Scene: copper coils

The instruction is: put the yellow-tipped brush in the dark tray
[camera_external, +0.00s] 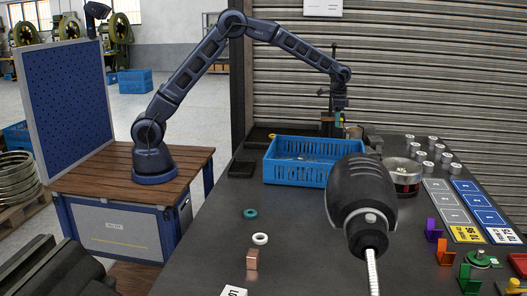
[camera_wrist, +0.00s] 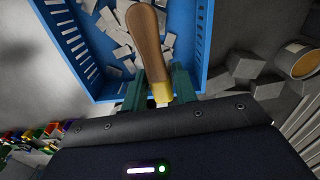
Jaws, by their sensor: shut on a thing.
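The yellow-tipped brush (camera_wrist: 146,38) has a brown wooden handle and a yellow end. In the wrist view my gripper (camera_wrist: 158,88) is shut on its yellow end, with the handle pointing away over the blue crate (camera_wrist: 202,45). In the outside view my gripper (camera_external: 338,118) is beyond the crate's far right corner, and the brush is too small to make out. A low dark tray-like thing (camera_external: 264,137) lies at the back left of the table, and a small flat dark piece (camera_external: 242,169) lies nearer. I cannot tell for sure which is the dark tray.
The blue crate (camera_external: 292,176) holds loose pale pieces. Right of it stand a round metal pan (camera_external: 404,170) and several grey cylinders (camera_external: 432,148). A black drill-like tool (camera_external: 360,195) blocks part of the outside view. The table's left front is mostly clear around two rings (camera_external: 250,213).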

